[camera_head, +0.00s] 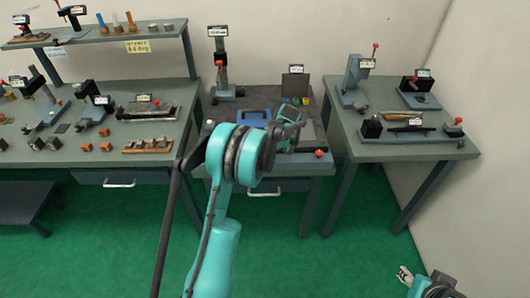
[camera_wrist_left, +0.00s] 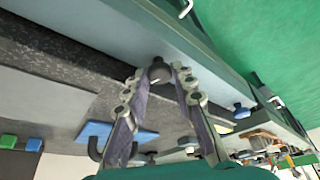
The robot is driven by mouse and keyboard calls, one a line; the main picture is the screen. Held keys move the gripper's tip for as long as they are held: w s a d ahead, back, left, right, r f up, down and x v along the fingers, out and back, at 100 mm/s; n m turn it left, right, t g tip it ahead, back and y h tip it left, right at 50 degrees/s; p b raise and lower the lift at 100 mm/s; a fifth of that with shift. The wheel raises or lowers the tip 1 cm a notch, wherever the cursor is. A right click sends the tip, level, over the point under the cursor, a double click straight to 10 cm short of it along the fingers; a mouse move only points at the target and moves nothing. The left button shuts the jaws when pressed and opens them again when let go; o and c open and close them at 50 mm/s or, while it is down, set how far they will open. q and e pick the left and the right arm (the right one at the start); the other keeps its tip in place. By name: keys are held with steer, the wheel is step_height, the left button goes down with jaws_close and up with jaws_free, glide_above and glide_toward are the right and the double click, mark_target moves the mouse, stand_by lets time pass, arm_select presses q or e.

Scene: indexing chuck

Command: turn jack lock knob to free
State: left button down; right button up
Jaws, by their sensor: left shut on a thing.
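In the left wrist view a dark round knob (camera_wrist_left: 158,69) sits at the edge of a grey slab. My left gripper (camera_wrist_left: 161,77) has its two fingertips closed on either side of it. In the head view my left arm reaches over the middle table, and my left gripper (camera_head: 291,128) is partly hidden behind its own wrist. The held knob cannot be made out there. I cannot read any lock or free marking on it. My right gripper (camera_head: 405,276) is at the lower right of the head view, away from the tables; its fingers are too small to judge.
On the middle table (camera_head: 222,107) are a blue frame-like part (camera_head: 252,117), a dark upright panel (camera_head: 295,84) and a tall post fixture (camera_head: 221,75). A red knob (camera_head: 320,153) is at its front edge. Crowded benches stand left and right; the green floor in front is clear.

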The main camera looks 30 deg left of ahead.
arm_select(q)
steer(key=shift+w+n+g, duration=0.15)
steer(key=shift+n+g, duration=0.55)
steer(key=shift+n, duration=1)
steer(key=c, duration=1.3)
jaws_free()
steer(key=shift+o, duration=0.2)
steer(key=v, duration=0.8)
